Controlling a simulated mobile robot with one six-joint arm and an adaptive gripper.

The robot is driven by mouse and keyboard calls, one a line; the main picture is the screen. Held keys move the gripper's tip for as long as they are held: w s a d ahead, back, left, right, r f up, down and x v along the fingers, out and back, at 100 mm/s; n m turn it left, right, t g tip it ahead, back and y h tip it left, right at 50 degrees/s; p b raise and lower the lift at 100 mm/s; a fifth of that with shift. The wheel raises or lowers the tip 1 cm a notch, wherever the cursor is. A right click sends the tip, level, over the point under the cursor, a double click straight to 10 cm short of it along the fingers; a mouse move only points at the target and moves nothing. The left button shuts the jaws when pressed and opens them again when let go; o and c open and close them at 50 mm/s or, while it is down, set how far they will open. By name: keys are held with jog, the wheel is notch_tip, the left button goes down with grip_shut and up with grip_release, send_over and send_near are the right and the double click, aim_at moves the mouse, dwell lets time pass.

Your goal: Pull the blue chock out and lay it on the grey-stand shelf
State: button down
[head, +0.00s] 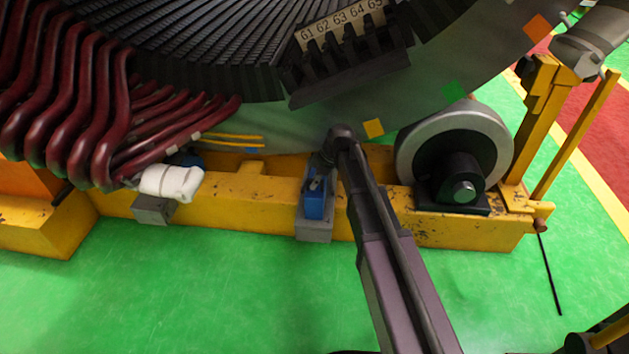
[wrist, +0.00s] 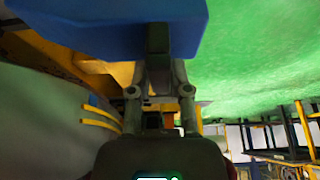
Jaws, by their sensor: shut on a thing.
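The blue chock (head: 314,206) is in front of the yellow base beam, directly over a grey block-like stand (head: 314,233). I cannot tell whether it rests on the stand's top or is held just above it. My gripper (head: 318,181) is at the chock's upper end, partly hidden by my arm. In the wrist view the chock (wrist: 90,22) fills the top, and my gripper (wrist: 159,62) is shut on a dark tab (wrist: 158,40) joined to it. A second grey stand (head: 153,210) is on the beam farther left.
A white wrapped bundle (head: 170,182) lies above the left stand, with a small blue thing (head: 188,159) partly hidden behind it. A roller (head: 455,150) is at the right under the large stator (head: 300,125). Dark red coils (head: 75,110) hang at the left. The green floor (head: 200,290) in front is clear.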

jog(key=shift+c, duration=2.4)
grip_release()
notch_tip(320, 180, up, 12)
jog(key=h+p, duration=0.4)
jog(key=p, duration=1)
jog(key=shift+r+h, duration=0.25)
jog(key=shift+h, duration=0.05)
jog(key=shift+d+f, duration=0.1)
jog(key=shift+f, duration=0.05)
notch_tip(320, 180, down, 8)
jog(key=b, duration=0.8)
jog(key=shift+f+b, duration=0.2)
jog(key=shift+b, duration=0.2)
jog(key=shift+f, duration=0.15)
